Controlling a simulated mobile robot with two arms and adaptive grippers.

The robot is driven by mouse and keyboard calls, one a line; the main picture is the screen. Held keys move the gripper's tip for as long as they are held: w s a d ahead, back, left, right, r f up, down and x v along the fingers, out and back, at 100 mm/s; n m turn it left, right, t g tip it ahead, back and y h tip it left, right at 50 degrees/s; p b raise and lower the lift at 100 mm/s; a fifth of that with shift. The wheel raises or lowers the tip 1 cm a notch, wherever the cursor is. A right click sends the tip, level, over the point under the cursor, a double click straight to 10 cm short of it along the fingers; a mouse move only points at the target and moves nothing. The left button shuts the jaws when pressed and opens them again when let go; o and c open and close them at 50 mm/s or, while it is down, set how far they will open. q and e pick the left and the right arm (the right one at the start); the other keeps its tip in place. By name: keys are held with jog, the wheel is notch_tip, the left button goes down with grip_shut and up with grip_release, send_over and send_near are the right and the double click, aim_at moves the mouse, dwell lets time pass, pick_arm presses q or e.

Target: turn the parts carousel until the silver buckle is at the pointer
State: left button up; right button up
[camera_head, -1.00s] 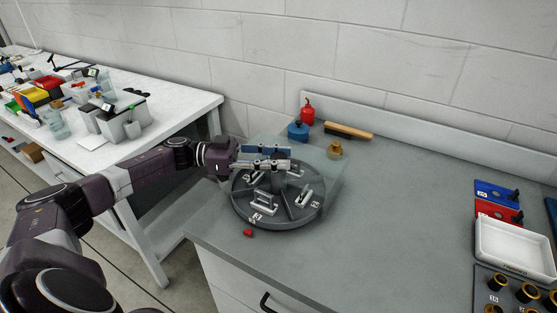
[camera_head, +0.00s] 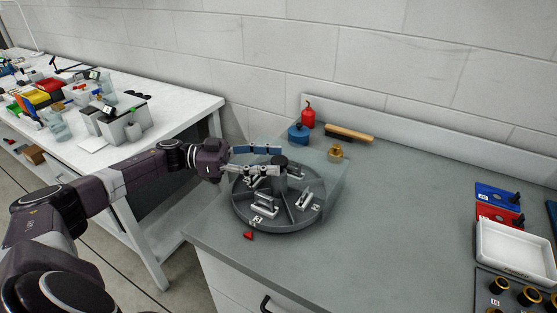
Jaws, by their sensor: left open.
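The parts carousel (camera_head: 277,223) is a round dark grey tray with dividers and a central hub, on the grey counter near its left end. A silver frame-shaped part (camera_head: 265,206) lies in the front compartment, behind a small white label. Another silver part (camera_head: 304,201) lies in the right compartment. I cannot tell for certain which one is the buckle. The red pointer (camera_head: 248,236) is on the counter at the carousel's front left. My left gripper (camera_head: 278,158) is open over the carousel's back left, near the hub, and hides the compartments there. I cannot tell whether it touches anything. My right gripper is out of view.
A white tray (camera_head: 513,270) is at the right. The counter's middle is clear. A cluttered white bench (camera_head: 180,114) is at left.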

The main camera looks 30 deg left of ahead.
pick_arm(q)
jog(key=v, duration=0.9)
jog(key=shift+a, duration=0.25)
jog(key=shift+s+r, duration=0.1)
